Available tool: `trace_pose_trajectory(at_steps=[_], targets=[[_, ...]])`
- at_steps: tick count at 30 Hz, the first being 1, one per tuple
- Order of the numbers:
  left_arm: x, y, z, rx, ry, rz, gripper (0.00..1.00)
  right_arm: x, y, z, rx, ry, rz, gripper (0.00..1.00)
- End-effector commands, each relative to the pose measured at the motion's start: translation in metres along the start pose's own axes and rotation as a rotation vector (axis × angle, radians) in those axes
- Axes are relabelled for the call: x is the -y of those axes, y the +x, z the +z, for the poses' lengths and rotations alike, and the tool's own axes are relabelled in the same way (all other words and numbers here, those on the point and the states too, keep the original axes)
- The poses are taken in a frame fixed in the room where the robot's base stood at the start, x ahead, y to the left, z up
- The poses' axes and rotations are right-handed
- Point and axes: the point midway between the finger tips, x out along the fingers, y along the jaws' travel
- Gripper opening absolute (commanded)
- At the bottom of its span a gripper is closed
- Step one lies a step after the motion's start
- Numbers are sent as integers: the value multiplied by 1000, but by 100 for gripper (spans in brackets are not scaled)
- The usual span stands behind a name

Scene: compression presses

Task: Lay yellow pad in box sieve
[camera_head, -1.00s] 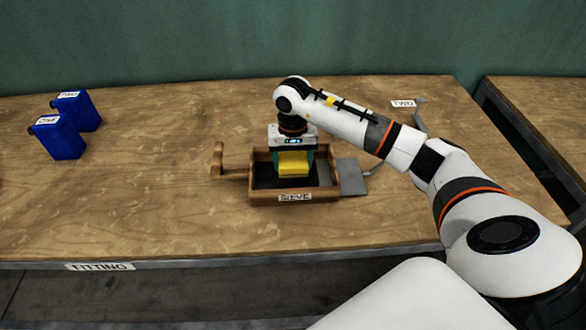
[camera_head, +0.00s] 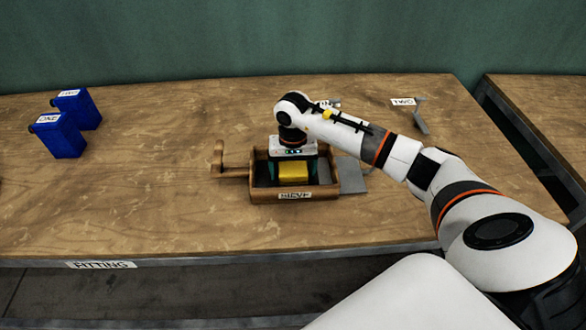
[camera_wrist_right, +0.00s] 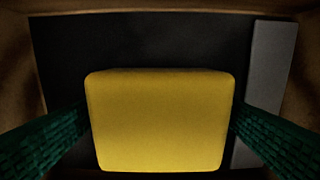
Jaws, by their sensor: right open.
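The yellow pad (camera_head: 294,173) is inside the wooden box sieve (camera_head: 262,196), on or just above its dark floor. It fills the middle of the right wrist view (camera_wrist_right: 158,120). My right gripper (camera_head: 293,172) points down into the sieve, with its green fingers on either side of the pad. In the right wrist view its fingers (camera_wrist_right: 160,125) stand open around the pad; whether they touch its sides is hard to tell. The sieve's dark floor (camera_wrist_right: 140,45) shows behind the pad. My left gripper is not in view.
A grey plate (camera_head: 352,176) lies at the sieve's right side, and a wooden handle (camera_head: 219,160) sticks out left. Two blue jugs (camera_head: 60,138) (camera_head: 80,108) stand at the left. A grey bracket (camera_head: 421,118) is beside a label at the back right. The table's left front is clear.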

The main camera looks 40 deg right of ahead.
Motion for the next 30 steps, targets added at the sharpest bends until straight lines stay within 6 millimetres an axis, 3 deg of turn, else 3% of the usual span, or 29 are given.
trace_pose_trajectory(at_steps=[5,8,21,30], targets=[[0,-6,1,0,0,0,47,0,-6,0,0,0,0,89],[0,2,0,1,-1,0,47,0,-18,1,5,-2,2,89],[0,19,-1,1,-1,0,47,0,-106,1,3,0,1,89],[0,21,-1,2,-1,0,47,0,-124,0,0,0,0,89]])
